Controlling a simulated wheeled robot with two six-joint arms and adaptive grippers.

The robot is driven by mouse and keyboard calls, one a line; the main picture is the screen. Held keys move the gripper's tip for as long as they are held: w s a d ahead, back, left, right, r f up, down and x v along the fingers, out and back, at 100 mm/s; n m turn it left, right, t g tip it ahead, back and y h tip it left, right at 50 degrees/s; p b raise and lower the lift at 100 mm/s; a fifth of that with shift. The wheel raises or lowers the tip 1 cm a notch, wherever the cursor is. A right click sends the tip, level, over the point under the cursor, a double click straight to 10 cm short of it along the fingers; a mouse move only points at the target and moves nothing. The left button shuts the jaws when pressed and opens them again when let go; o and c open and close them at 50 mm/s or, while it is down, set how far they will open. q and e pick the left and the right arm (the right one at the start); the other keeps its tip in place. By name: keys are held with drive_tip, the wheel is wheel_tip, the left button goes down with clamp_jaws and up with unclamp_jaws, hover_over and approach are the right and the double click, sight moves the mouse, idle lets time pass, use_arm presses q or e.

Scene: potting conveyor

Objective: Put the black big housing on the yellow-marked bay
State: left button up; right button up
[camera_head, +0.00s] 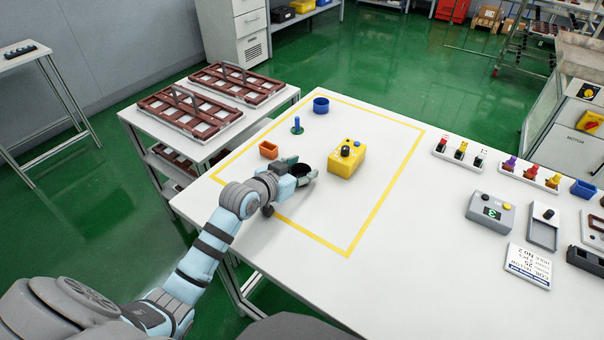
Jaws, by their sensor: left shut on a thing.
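My left gripper (301,170) reaches in from the left, low over the white table. It is shut on a black round housing (307,172), partly hidden by the fingers. The yellow-marked bay (349,252) is a large yellow outline on the tabletop. The gripper and housing are within the outline, near its left side. I cannot tell whether the housing touches the table. My right gripper is not in view.
Inside the outline stand a yellow control box (346,161), an orange bin (268,150), a blue ring (321,104) and a green-based blue peg (297,126). Several devices, including a grey meter (490,212), stand at right. The bay's front part is clear.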

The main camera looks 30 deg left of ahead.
use_arm(q)
drive_tip(key=shift+r, duration=0.1)
drive_tip(key=o, duration=1)
drive_tip(key=shift+c, duration=0.2)
drive_tip(key=shift+s+r, duration=0.1)
drive_tip(key=p+v, duration=0.3)
drive_tip(key=v, duration=0.8)
drive_tip(key=shift+a, duration=0.1)
drive_tip(key=shift+s+r+p, duration=0.15)
drive_tip(key=shift+s+p, duration=0.15)
drive_tip(key=shift+s, duration=0.1)
